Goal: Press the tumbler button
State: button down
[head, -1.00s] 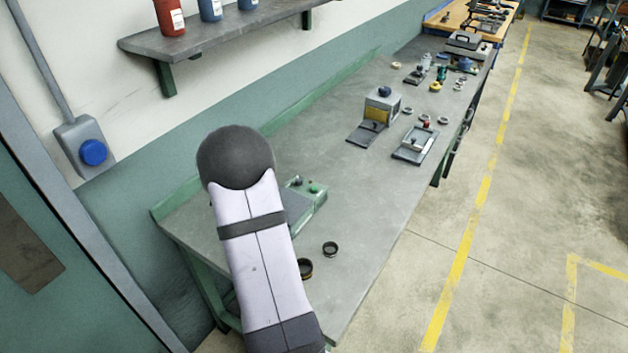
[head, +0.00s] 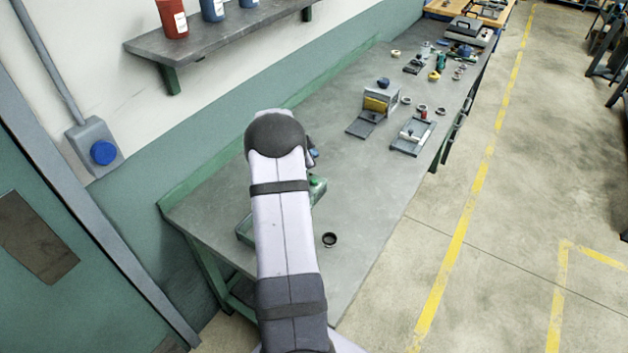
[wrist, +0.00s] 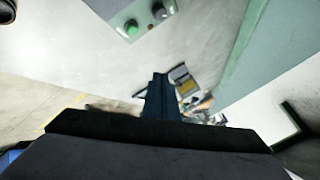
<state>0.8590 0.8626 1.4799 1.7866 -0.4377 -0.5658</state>
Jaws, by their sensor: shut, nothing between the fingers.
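A low green-edged box, which looks like the tumbler (head: 319,192), sits on the near part of the bench, largely hidden by my arm in the head view. Its green button (head: 314,181) just shows right of the arm. In the wrist view the box (wrist: 117,8) is at the top edge, partly cut off, with the green button (wrist: 131,28) and a dark button (wrist: 158,11) side by side. My gripper (wrist: 160,78) is shut and empty, apart from the buttons in that view. In the head view it is mostly hidden behind the arm.
A dark ring (head: 330,240) lies on the bench (head: 360,215) near its front edge. A grey and yellow machine (head: 381,100) and a flat fixture (head: 413,136) stand farther back. A shelf (head: 215,38) with bottles hangs on the wall. The bench between arm and fixture is clear.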

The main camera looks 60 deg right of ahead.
jog(key=shift+f, duration=0.2)
jog(key=b, duration=0.9)
send_over(312, 177)
jog(key=s+a, duration=0.2)
jog(key=a, duration=0.2)
jog(key=f, duration=0.6)
jog(key=shift+s+d+f, duration=0.2)
jog(key=shift+d+f, duration=0.05)
jog(key=shift+f+b, duration=0.3)
jog(key=shift+f, duration=0.65)
jog(key=shift+f, duration=1)
dwell(0.7)
jog(key=shift+r, duration=0.1)
dwell(0.3)
jog(key=shift+r+p, duration=0.9)
jog(key=shift+p, duration=0.2)
notch_tip(312, 177, up, 5)
jog(key=p, duration=0.6)
